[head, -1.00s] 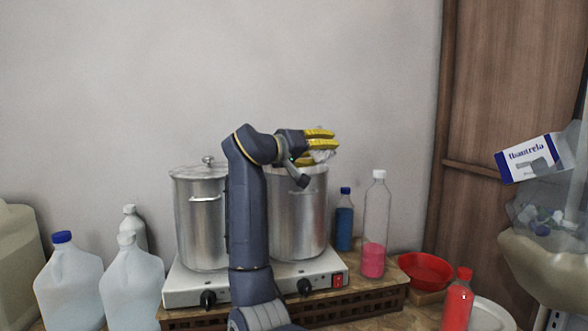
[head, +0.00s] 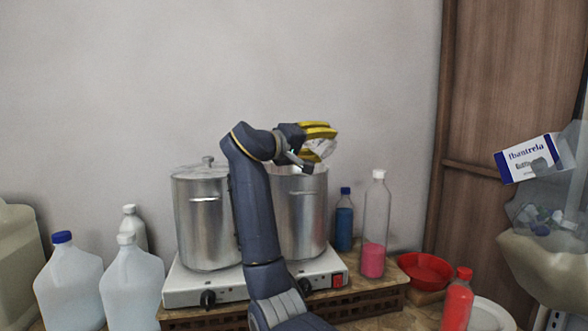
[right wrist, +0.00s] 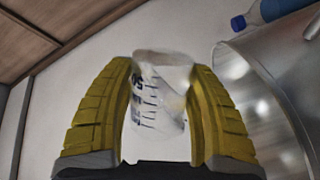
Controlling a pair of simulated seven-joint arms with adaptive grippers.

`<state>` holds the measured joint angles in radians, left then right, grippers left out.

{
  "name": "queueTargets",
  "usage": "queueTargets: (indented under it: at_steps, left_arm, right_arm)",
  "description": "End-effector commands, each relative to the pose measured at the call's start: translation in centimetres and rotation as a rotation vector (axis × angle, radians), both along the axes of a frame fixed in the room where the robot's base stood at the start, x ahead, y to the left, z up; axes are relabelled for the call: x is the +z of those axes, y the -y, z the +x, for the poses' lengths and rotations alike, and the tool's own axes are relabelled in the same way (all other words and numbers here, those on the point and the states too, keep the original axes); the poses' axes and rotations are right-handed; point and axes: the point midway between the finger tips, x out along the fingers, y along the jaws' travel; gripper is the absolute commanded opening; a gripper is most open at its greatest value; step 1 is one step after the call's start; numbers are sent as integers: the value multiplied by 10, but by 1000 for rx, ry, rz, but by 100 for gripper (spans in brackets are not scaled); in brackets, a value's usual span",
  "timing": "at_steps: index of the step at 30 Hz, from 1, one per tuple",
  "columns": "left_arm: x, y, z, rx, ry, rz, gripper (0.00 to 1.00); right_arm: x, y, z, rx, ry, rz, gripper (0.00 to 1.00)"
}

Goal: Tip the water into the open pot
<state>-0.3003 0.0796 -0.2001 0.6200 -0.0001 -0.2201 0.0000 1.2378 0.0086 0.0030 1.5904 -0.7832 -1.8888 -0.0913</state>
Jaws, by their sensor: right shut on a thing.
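The open pot (head: 303,215) is a tall silver pot without a lid, on the right side of a hot plate. My right gripper (head: 321,141) is above its rim, with yellow fingers shut on a clear measuring cup (head: 323,148). In the right wrist view the measuring cup (right wrist: 160,95) sits between both fingers, with dark printed marks on its side. It is tilted in the head view. I cannot make out water in it or a stream falling. The pot's shiny wall (right wrist: 268,95) is beside the right finger there. The left gripper is not in view.
A lidded pot (head: 200,222) stands left on the hot plate (head: 205,286). Right of the pots stand a blue bottle (head: 344,222), a tall bottle with pink liquid (head: 373,262) and a red bowl (head: 424,270). White jugs (head: 132,285) stand at the left.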

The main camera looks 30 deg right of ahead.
Motion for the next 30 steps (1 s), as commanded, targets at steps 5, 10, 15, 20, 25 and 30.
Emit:
queueTargets:
  at_steps: [5, 10, 15, 20, 25, 30]
  left_arm:
    - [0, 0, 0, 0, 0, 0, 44]
    - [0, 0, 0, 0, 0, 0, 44]
    - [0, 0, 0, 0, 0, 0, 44]
    - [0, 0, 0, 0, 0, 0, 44]
    - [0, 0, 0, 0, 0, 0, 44]
    - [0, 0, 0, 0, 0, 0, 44]
  right_arm:
    - [-1, 0, 0, 0, -35, -14, 23]
    - [-3, 0, 0, -1, -77, -26, 23]
    - [-2, 0, 1, 1, -111, -38, 23]
    - [-1, 0, 1, 0, -127, -43, 23]
    - [0, 0, 1, 0, -138, -46, 23]
    - [0, 0, 1, 0, -151, -51, 23]
